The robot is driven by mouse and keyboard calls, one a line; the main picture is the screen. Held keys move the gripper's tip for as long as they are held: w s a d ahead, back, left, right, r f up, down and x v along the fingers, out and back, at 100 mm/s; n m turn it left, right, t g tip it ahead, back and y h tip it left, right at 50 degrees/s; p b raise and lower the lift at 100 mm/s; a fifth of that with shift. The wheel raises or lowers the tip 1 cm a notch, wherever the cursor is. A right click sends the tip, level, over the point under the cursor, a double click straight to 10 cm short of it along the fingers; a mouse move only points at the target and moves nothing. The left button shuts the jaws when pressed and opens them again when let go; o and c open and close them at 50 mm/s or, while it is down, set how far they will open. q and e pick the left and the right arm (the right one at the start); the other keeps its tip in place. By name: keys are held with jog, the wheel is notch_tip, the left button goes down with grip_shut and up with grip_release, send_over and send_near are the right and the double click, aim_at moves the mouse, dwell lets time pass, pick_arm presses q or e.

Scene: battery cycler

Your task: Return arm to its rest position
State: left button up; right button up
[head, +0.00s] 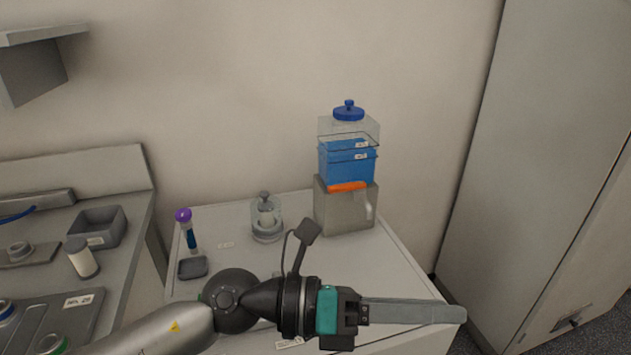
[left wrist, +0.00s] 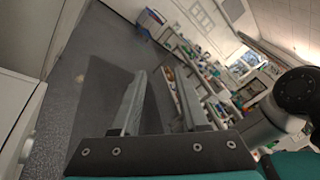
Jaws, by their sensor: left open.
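My left arm comes in from the lower left in the head view. My left gripper (head: 462,314) reaches to the right above the front of the white cabinet top (head: 225,270). Its grey fingers are seen edge-on there. In the left wrist view the gripper (left wrist: 160,95) shows two fingers standing apart with nothing between them. Beyond them are the floor and a distant, tilted part of the room. My right gripper is in neither view.
On the cabinet top stand a grey box with a blue-lidded clear container (head: 348,135), a glass jar (head: 266,220), and a purple-capped tube (head: 188,232) by a small dark tray (head: 193,267). A grey counter (head: 130,215) is left, a tall cabinet (head: 540,150) right.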

pick_arm(q)
jog(key=w+a+r+n+t+h, duration=0.2)
jog(key=w+r+n+t+h, duration=0.2)
jog(key=r+n+t, duration=0.35)
jog(key=w+a+n+t+y, duration=0.75)
jog(key=n+t, duration=0.45)
jog(key=n, duration=0.4)
jog(key=a+f+n+g+y, duration=0.3)
jog(key=a+f+n+y, duration=1.05)
jog(key=f, duration=0.25)
jog(key=s+a+f+n+g, duration=0.3)
jog(key=s+f+g, duration=0.3)
jog(key=s+f, duration=0.3)
jog(key=s+a+f+n+g, duration=0.25)
jog(key=s+f+g, duration=0.45)
jog(key=s, duration=0.4)
notch_tip(320, 180, down, 22)
jog(key=s+f, duration=0.1)
jog(key=s, duration=0.1)
jog(key=s+a+f+g, duration=0.1)
jog(key=s+a+f, duration=0.1)
jog(key=s+f, duration=1.1)
jog(key=s, duration=0.2)
jog(key=shift+s+a+f+y, duration=0.2)
jog(key=shift+s+f+y, duration=0.1)
jog(key=shift+f, duration=0.05)
